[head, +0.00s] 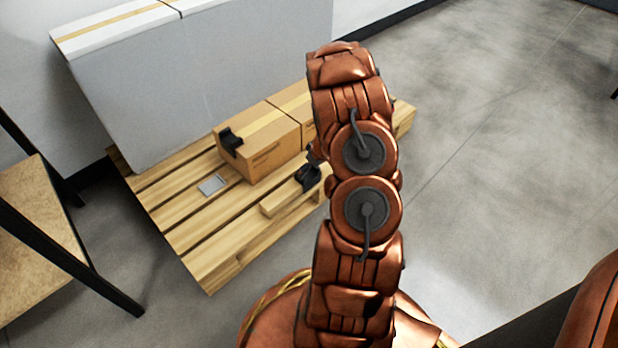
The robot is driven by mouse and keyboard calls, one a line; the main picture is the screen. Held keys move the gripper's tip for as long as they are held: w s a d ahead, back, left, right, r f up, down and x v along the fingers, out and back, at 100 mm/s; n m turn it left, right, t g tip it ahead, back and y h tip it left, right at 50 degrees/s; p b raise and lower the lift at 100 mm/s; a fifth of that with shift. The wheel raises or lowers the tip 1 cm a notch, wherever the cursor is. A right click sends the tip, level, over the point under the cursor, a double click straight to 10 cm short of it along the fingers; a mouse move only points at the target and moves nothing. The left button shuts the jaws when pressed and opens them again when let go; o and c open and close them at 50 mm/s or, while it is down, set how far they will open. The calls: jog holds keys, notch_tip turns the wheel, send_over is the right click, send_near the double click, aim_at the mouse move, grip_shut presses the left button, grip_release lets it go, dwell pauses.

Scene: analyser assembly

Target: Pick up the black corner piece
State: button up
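A black corner piece (231,142) sits on the top left edge of a cardboard box (265,145) on the wooden pallet (200,255). My copper arm rises through the middle of the picture and hides part of the pallet and boxes. A dark shape (308,178) shows just left of my arm, above or against a light wooden block; it looks like my gripper, but it is small and partly hidden. It is apart from the corner piece, to its right and nearer the camera. I cannot tell whether its fingers are open or shut.
A small grey square plate (212,185) lies on the pallet slats. A wooden block (285,198) lies near the pallet's front edge. Large grey-white boxes (200,75) stand behind. A shelf with a black frame (75,254) is at left. Floor at right is clear.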

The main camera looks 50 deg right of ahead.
aim_at(307, 175)
notch_tip(307, 175, down, 2)
jog(key=shift+b+x, duration=0.3)
jog(key=shift+x, duration=0.6)
jog(key=shift+w, duration=0.1)
jog(key=c, duration=0.7)
jog(key=shift+r, duration=0.1)
